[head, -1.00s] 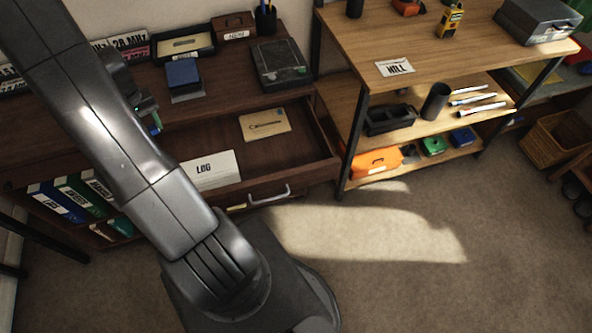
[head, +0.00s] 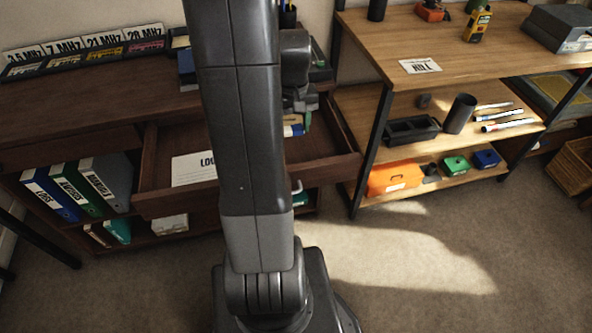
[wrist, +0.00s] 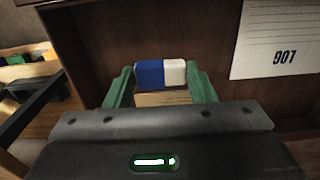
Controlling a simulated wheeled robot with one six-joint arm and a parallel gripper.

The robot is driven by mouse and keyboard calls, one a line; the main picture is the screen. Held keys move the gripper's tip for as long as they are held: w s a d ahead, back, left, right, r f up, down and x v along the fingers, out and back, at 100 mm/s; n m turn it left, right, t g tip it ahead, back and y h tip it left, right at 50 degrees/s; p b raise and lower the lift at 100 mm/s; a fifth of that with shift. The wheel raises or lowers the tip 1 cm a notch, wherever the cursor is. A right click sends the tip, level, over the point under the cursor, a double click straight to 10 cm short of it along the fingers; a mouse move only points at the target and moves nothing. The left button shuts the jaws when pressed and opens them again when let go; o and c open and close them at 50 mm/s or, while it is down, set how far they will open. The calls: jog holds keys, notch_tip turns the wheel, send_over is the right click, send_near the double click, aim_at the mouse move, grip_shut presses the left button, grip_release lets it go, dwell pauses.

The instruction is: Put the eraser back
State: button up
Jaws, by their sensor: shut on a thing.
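The eraser (wrist: 150,74), a block half blue and half white, sits between the green fingers of my gripper (wrist: 160,82) in the wrist view. My gripper is shut on it. In the head view the eraser (head: 293,130) shows small beside my arm, over the open drawer (head: 158,182). My gripper (head: 300,118) is partly hidden behind my arm there. A tan flat thing (wrist: 162,99) shows just below the eraser in the wrist view; I cannot tell whether they touch.
Several binders (head: 80,187) stand below left. A wooden shelf unit (head: 385,72) stands close on the right, with a black tray (head: 410,130) and a dark cup (head: 460,114). Carpet in front is clear.

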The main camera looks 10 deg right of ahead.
aim_at(296, 161)
jog(key=shift+s+d+f, duration=0.15)
jog(key=shift+s+f, duration=0.1)
jog(key=shift+f, duration=0.1)
notch_tip(296, 161, down, 10)
jog(key=shift+r+b, duration=0.2)
jog(key=shift+b, duration=0.5)
jog(key=shift+f, duration=0.15)
jog(key=o, duration=0.9)
notch_tip(296, 161, up, 12)
jog(key=shift+r+p, duration=0.2)
jog(key=shift+p, duration=0.65)
